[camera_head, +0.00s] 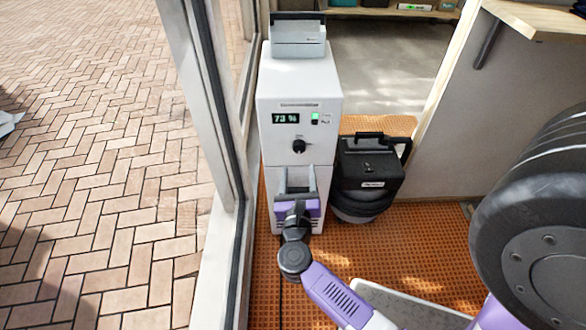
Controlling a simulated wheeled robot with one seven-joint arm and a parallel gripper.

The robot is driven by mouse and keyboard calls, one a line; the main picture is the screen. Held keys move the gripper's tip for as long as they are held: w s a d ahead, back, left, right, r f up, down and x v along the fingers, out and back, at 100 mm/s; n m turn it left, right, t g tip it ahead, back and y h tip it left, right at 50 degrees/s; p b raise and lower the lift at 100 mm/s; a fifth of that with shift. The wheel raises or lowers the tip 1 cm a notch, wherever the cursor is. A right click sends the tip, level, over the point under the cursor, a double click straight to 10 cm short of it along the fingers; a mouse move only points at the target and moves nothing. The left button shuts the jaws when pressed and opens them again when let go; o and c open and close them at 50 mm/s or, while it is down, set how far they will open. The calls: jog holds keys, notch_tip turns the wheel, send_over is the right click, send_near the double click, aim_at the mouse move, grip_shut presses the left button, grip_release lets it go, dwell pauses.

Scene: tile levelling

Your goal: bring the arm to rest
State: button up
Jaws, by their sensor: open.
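My gripper (297,180) is in the lower middle of the view, at the end of my purple and black arm (335,292). Its two grey fingers stand apart with nothing seen between them. They point toward the lower front of a tall white cabinet (298,90). I cannot tell whether the fingertips touch the cabinet. The cabinet has a display reading 73 %, a lit green switch and a black knob (299,146). My gripper hides part of its lower front.
A black lidded machine (368,172) stands right of the cabinet. A window frame (225,120) runs along the left, with brick paving (95,150) beyond. A grey-rimmed tray (405,308) lies at the bottom. A wooden shelf (545,18) is upper right. Orange perforated flooring (425,235) shows between.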

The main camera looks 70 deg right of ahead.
dwell(0.3)
jog(key=w+a+r+n+t, duration=0.3)
jog(key=a+r+n+t, duration=0.3)
jog(key=n, duration=0.6)
jog(key=s+a+r+n+t+y, duration=0.2)
jog(key=a+r+n+t+y, duration=0.3)
jog(key=a+n, duration=0.75)
jog(key=s+a+n+g+y, duration=0.2)
jog(key=s+a+n+y, duration=1.2)
jog(key=n, duration=0.9)
notch_tip(320, 180, up, 22)
jog(key=s+d+h+p, duration=0.1)
jog(key=h+p, duration=0.1)
jog(key=p, duration=2)
jog(key=shift+s+f+p, duration=0.2)
jog(key=shift+p, duration=0.15)
